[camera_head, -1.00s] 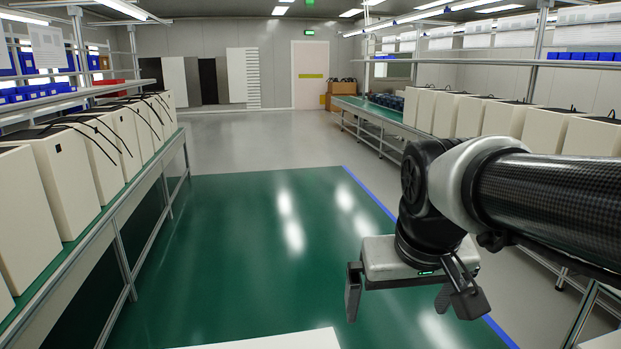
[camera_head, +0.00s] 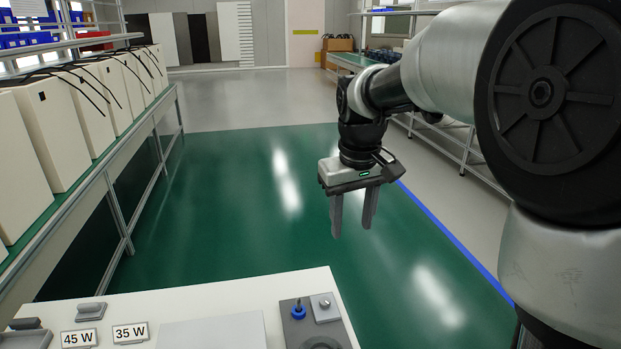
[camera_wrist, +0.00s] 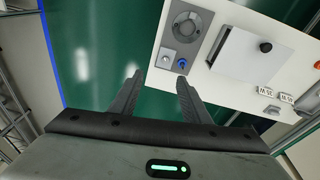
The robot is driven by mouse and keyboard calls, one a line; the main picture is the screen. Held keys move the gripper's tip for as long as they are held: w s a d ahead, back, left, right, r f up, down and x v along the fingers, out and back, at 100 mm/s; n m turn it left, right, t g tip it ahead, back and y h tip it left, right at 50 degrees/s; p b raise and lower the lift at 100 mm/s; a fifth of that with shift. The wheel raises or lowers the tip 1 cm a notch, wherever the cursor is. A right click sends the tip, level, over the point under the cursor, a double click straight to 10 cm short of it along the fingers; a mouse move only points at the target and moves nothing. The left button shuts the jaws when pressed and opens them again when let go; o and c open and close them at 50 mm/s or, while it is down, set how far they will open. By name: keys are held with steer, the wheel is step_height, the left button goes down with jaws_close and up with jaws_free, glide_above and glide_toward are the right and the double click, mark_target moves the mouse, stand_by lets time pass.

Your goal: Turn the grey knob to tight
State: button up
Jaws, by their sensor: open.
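A dark grey panel (camera_head: 309,335) sits at the right end of a white worktop at the bottom of the head view. On it are a small light grey knob on a square plate (camera_head: 323,306), a blue knob (camera_head: 298,310) and a round grey dial (camera_head: 320,343), cut off by the frame edge. The wrist view shows the whole dial (camera_wrist: 187,29), the light grey knob (camera_wrist: 166,57) and the blue knob (camera_wrist: 181,65). No "tight" mark is readable. My gripper (camera_head: 352,230) is open and empty, pointing down over the green floor beyond the worktop; its fingers (camera_wrist: 160,80) touch nothing.
The white worktop (camera_head: 235,290) also carries a light plate (camera_head: 212,331), labels "45 W" (camera_head: 79,338) and "35 W" (camera_head: 130,333), and a grey handle (camera_head: 91,311). A black knob (camera_wrist: 265,46) is on the plate. White boxes line a left bench (camera_head: 125,205). The green floor (camera_head: 230,215) is clear.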

steer(key=n+g+b, duration=0.2)
steer(key=b, duration=0.1)
glide_above(325, 301)
step_height(325, 301, down, 15)
step_height(325, 301, down, 18)
steer(key=shift+d+r+b, duration=0.1)
steer(key=shift+b, duration=1.05)
steer(key=shift+c, duration=0.3)
steer(key=c, duration=1)
